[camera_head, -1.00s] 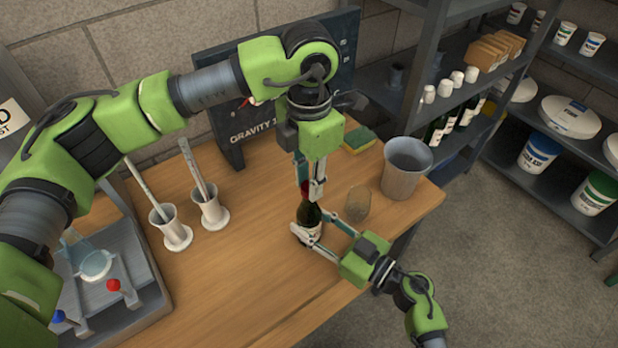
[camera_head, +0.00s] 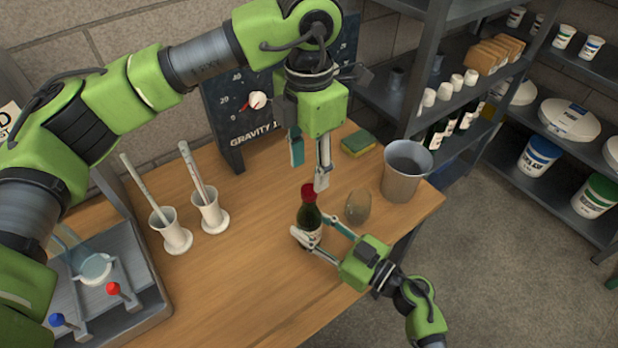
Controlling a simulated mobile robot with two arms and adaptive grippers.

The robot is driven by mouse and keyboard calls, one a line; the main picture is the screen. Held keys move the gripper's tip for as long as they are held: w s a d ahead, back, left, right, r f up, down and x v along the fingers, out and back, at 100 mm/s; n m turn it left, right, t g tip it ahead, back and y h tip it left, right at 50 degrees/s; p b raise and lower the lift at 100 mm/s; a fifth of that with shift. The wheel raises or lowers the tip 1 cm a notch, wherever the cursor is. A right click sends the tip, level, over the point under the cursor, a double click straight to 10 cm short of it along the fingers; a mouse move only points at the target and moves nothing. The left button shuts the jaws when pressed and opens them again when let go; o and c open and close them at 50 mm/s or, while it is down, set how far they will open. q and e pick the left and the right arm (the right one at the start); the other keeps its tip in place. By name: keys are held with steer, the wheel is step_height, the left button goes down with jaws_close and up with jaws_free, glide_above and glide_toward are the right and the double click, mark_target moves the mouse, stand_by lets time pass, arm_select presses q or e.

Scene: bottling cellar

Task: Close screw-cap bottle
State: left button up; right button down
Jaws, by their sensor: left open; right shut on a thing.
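The bottle (camera_head: 310,217) is dark green with a pale label and stands upright on the wooden table (camera_head: 262,265). A red cap (camera_head: 308,192) sits on top of its neck; I cannot tell how tight it is. My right gripper (camera_head: 314,232) comes in from the lower right and is shut on the lower part of the bottle. My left gripper (camera_head: 308,172) hangs above and a little behind the bottle, pointing down. Its fingers are spread apart and empty, clear of the cap.
A brown-grey rounded glass (camera_head: 358,207) stands close to the right of the bottle. A grey bucket (camera_head: 405,170), a sponge (camera_head: 358,143), two white cylinders (camera_head: 210,212) with sticks and a gravity board (camera_head: 258,110) stand around. The table's front middle is clear.

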arm_select(q)
step_height(320, 180, up, 7)
steer(key=shift+f, duration=0.15)
arm_select(e)
steer(key=c, duration=1.3)
jaws_free()
steer(key=shift+o, duration=0.2)
steer(key=v, duration=1.2)
steer(key=shift+r, duration=0.15)
